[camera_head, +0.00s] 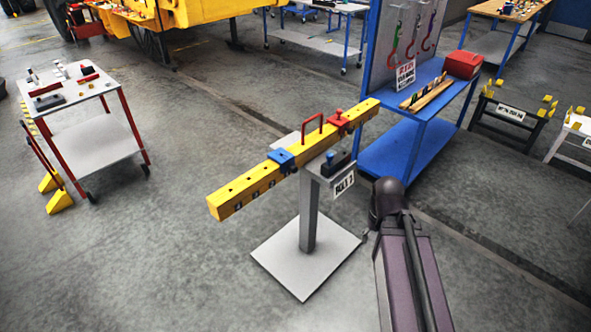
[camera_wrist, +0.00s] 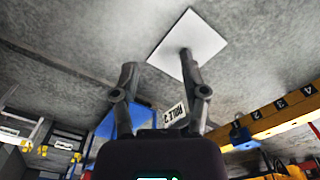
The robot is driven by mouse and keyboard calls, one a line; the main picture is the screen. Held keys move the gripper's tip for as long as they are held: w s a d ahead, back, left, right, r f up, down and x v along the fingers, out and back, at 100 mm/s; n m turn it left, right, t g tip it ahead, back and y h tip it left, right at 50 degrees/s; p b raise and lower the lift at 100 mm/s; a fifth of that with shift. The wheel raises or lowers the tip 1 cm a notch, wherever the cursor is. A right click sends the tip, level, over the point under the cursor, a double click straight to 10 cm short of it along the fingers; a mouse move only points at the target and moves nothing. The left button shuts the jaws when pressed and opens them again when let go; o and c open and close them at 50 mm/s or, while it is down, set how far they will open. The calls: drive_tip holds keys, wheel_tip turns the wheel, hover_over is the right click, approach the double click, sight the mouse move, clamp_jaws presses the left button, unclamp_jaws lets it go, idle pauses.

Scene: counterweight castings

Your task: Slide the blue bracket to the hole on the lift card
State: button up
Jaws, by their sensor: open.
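The blue bracket (camera_head: 281,158) sits around the yellow beam (camera_head: 240,190), near its middle. In the wrist view the blue bracket (camera_wrist: 240,135) is beside the number 2, on the side away from 3 and 4. The lift card (camera_head: 344,184) hangs on the stand under the beam; in the wrist view the card (camera_wrist: 172,111) appears upside down and reads HOLE 2. My gripper (camera_wrist: 160,70) is open and empty, its fingers apart, with the bracket off to the right in that view. In the head view my arm shows but the fingers cannot be made out.
A red bracket (camera_head: 338,119) and a red handle (camera_head: 312,125) are on the beam. The grey stand (camera_head: 308,220) has a wide floor plate (camera_head: 275,254). A blue workbench (camera_head: 400,152) stands behind right, a red-legged cart (camera_head: 98,143) at left. Floor in front is clear.

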drive_tip(key=shift+d, duration=0.15)
drive_tip(key=o, duration=0.3)
drive_tip(key=shift+d, duration=0.1)
drive_tip(key=shift+o, duration=0.3)
drive_tip(key=shift+w+f+b, duration=0.3)
drive_tip(key=w+a+f+n+t+y+b, duration=0.2)
drive_tip(key=w+a+f+n+y+b, duration=0.3)
drive_tip(key=w+b, duration=0.3)
drive_tip(key=w+a+f+n+t+y+b, duration=0.25)
drive_tip(key=w+a+f+b, duration=0.25)
drive_tip(key=w+a+b, duration=0.35)
drive_tip(key=w+a+f+n+t+y+b, duration=0.1)
drive_tip(key=w+t+y+b, duration=0.2)
drive_tip(key=w+b, duration=0.4)
drive_tip(key=w+a+f+n+t+y+b, duration=0.1)
drive_tip(key=w+t+y+b, duration=0.2)
drive_tip(key=w+b, duration=0.4)
drive_tip(key=shift+w+a+f+n+t+b, duration=0.25)
drive_tip(key=shift+w+f+n+t+b, duration=0.15)
drive_tip(key=shift+w, duration=0.8)
drive_tip(key=shift+w+a+r+y, duration=0.1)
drive_tip(key=shift+a+y, duration=0.05)
drive_tip(key=shift+y, duration=0.1)
